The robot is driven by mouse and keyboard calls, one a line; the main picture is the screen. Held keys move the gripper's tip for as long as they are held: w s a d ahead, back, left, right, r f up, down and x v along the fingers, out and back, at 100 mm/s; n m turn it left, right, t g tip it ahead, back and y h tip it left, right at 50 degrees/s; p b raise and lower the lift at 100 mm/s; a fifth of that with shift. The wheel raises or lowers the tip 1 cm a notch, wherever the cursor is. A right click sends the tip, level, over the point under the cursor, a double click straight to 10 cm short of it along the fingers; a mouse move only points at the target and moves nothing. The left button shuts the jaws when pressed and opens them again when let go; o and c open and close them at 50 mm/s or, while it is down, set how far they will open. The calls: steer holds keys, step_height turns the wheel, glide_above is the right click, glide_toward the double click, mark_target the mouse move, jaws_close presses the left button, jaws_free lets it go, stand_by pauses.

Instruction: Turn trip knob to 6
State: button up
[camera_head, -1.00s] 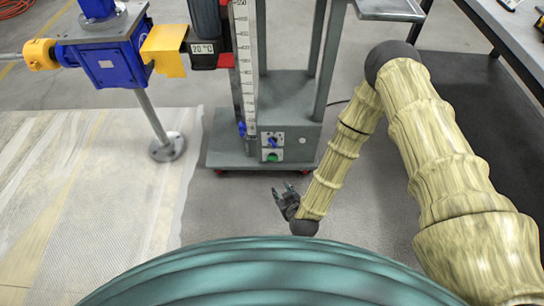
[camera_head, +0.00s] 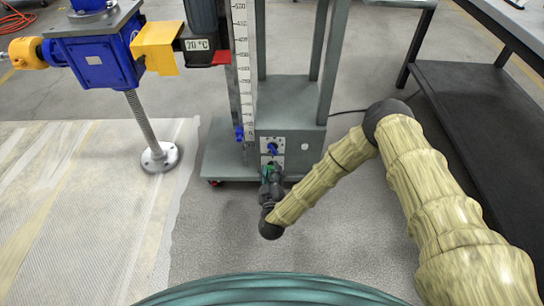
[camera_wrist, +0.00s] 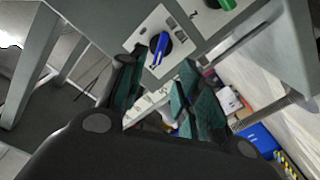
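A grey floor-standing machine (camera_head: 300,105) carries two small white plates with knobs low on its front. The blue knob (camera_head: 272,148) is on the upper plate. It also shows in the wrist view (camera_wrist: 160,45), standing tilted on its plate, just beyond my fingertips. A green knob (camera_wrist: 228,4) is at the top edge of the wrist view; in the head view my gripper largely covers it. My gripper (camera_head: 271,170) is close in front of the plates. In the wrist view its two fingers (camera_wrist: 159,72) are apart, with nothing between them. I cannot read which knob is marked trip.
A vertical scale (camera_head: 241,60) stands on the machine's left front. A blue screw jack (camera_head: 92,62) with a yellow bracket is at upper left, above a pale mat (camera_head: 75,220). A dark shelf table (camera_head: 470,110) is at right. Grey floor lies clear before the machine.

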mark_target(272, 151)
steer(key=w+b, duration=0.2)
steer(key=w, duration=0.6)
steer(key=shift+w, duration=0.4)
steer(key=shift+c, duration=0.2)
jaws_close()
